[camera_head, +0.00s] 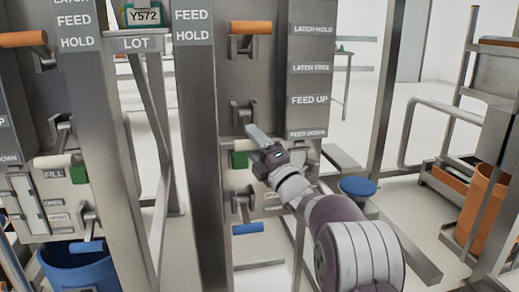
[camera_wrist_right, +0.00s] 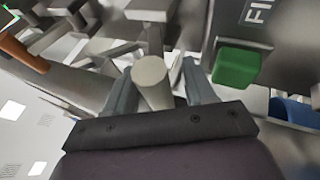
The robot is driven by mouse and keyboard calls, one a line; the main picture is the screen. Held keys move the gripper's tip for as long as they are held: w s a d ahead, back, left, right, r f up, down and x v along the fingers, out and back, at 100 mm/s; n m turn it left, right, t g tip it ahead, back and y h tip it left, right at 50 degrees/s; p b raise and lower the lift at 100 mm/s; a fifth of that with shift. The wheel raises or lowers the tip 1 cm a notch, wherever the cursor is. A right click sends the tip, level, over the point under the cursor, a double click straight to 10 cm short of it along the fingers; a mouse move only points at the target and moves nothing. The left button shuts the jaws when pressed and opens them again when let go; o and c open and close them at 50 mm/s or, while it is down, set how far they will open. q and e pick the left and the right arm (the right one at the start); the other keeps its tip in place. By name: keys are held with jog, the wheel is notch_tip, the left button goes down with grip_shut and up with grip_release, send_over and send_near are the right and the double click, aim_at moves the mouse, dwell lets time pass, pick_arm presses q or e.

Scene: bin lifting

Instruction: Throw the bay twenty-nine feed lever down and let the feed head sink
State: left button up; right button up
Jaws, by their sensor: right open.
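The lever with a pale handle (camera_head: 241,146) is on the middle grey column, under a bracket (camera_head: 243,113) and level with the FEED DOWN label. The gripper partly hides it. My right gripper (camera_head: 258,135) is at this handle. In the wrist view the pale handle (camera_wrist_right: 152,80) lies between the two fingers of the right gripper (camera_wrist_right: 158,90), which stand apart with gaps beside it. I cannot make out a bay number or tell which part is the feed head. My left gripper is not in view.
A green block (camera_head: 239,160) sits just below the handle, and a blue-handled lever (camera_head: 247,228) is lower. An orange-handled lever (camera_head: 250,27) is above. A similar bay with a blue bin (camera_head: 70,268) stands left. A blue stool (camera_head: 358,186) and orange bin (camera_head: 484,205) are right.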

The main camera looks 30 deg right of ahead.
jog(key=p+v, duration=0.2)
jog(key=v, duration=1)
jog(key=shift+s, duration=0.2)
